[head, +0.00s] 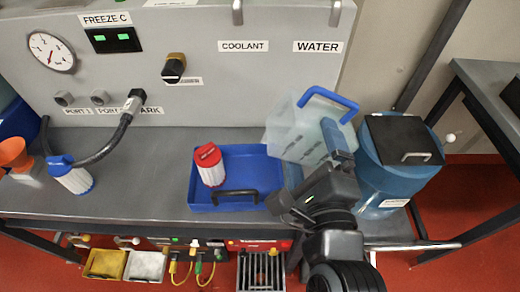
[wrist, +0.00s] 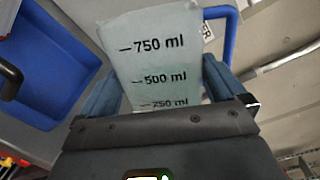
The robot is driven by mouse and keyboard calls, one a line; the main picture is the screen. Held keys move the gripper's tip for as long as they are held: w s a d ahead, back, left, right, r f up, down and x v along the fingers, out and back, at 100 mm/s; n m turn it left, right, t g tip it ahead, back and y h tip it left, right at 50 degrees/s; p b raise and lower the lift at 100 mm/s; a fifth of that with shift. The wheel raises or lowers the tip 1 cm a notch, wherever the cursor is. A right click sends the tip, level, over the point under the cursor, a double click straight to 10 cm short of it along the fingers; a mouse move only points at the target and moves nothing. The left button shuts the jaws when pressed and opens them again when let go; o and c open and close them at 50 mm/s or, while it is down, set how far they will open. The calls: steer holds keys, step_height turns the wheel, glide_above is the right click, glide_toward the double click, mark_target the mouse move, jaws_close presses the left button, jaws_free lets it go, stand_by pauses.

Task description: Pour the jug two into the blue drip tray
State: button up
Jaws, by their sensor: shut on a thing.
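A translucent jug (head: 295,132) with a blue handle is held tilted to the left, above the right end of the blue drip tray (head: 197,196). My gripper (head: 338,150) is shut on the jug. In the wrist view the jug (wrist: 158,60) shows volume marks between the fingers of my gripper (wrist: 160,95), and a small label that I cannot read. No stream of liquid is visible, and I cannot tell the liquid level. The tray lies on the grey bench; it also shows in the wrist view (wrist: 45,65).
A red-and-white canister (head: 209,165) stands in the tray. A blue barrel (head: 385,175) with a black lid (head: 403,138) is close to the right of my gripper. The grey panel (head: 225,85) rises behind. A hose (head: 108,145) and a blue-capped canister (head: 70,174) are at left.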

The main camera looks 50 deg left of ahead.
mark_target(302, 139)
steer(key=shift+r, duration=0.2)
steer(key=shift+r+n+p, duration=0.2)
steer(key=shift+n+p, duration=0.2)
steer(key=shift+p, duration=0.05)
steer(key=shift+s+a+r+n, duration=0.15)
steer(key=shift+r+n, duration=0.05)
steer(key=shift+n, duration=0.1)
steer(key=shift+r+n, duration=0.15)
steer(key=shift+n, duration=0.15)
stand_by(0.9)
steer(key=shift+s+a+r, duration=0.1)
steer(key=shift+s+a+r+n, duration=0.1)
steer(key=shift+s+r+n, duration=0.1)
steer(key=shift+n, duration=0.2)
steer(key=shift+r, duration=0.1)
stand_by(1.2)
steer(key=shift+s+a+r+n, duration=0.2)
steer(key=shift+r+n, duration=0.1)
steer(key=shift+n, duration=0.4)
steer(key=shift+s+a+r+n, duration=0.1)
steer(key=shift+n, duration=0.2)
stand_by(1.0)
